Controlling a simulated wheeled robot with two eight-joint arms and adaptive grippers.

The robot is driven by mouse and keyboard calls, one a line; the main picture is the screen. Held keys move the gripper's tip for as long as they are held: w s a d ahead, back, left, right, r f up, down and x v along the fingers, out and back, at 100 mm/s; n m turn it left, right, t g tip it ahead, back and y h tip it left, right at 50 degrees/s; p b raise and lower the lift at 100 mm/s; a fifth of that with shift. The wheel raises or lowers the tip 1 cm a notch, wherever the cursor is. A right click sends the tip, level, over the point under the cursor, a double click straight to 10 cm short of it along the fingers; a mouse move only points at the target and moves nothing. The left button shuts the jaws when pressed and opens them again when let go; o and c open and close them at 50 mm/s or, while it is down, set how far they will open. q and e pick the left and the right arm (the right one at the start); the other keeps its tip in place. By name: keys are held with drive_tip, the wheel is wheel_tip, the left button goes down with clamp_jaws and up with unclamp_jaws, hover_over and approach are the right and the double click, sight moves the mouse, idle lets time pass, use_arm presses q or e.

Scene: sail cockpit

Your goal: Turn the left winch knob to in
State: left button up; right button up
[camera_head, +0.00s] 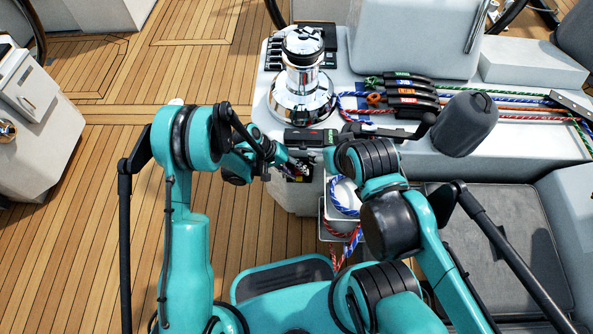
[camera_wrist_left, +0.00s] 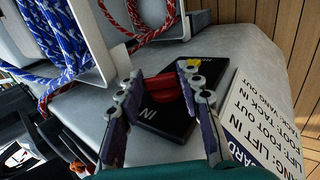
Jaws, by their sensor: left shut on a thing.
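The left winch knob (camera_wrist_left: 168,90) is a red bar on a black plate (camera_wrist_left: 150,117) marked "IN", on the side of the pale console. My left gripper (camera_wrist_left: 164,78) has one finger on each side of the red bar and is shut on it. In the head view my left gripper (camera_head: 284,166) reaches the console side below the chrome winch; the knob is mostly hidden there by the gripper. My right arm stands in front of the console, its gripper hidden behind its own links.
A chrome winch (camera_head: 302,80) stands on the console above. Coiled blue and red ropes (camera_wrist_left: 55,45) hang in holders close by. A white text label (camera_wrist_left: 262,125) lies beside the plate. A dark grey winch-handle holder (camera_head: 465,123) is to the right. Teak deck is open at left.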

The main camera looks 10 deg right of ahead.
use_arm(q)
drive_tip(key=shift+a+h, duration=0.1)
drive_tip(key=shift+h, duration=0.2)
idle(0.4)
drive_tip(key=shift+w+a+f+g+h, duration=0.1)
drive_tip(key=shift+f+g+h, duration=0.1)
drive_tip(key=shift+h, duration=0.35)
drive_tip(key=shift+a+f+g+h, duration=0.1)
drive_tip(key=shift+g+h, duration=0.1)
drive_tip(key=shift+h, duration=0.35)
drive_tip(key=shift+a+f+g+h, duration=0.15)
drive_tip(key=shift+g+h, duration=0.35)
drive_tip(key=shift+h, duration=1.4)
drive_tip(key=shift+w, duration=0.1)
drive_tip(key=o, duration=1.2)
drive_tip(key=shift+c, duration=0.2)
drive_tip(key=shift+a, duration=0.1)
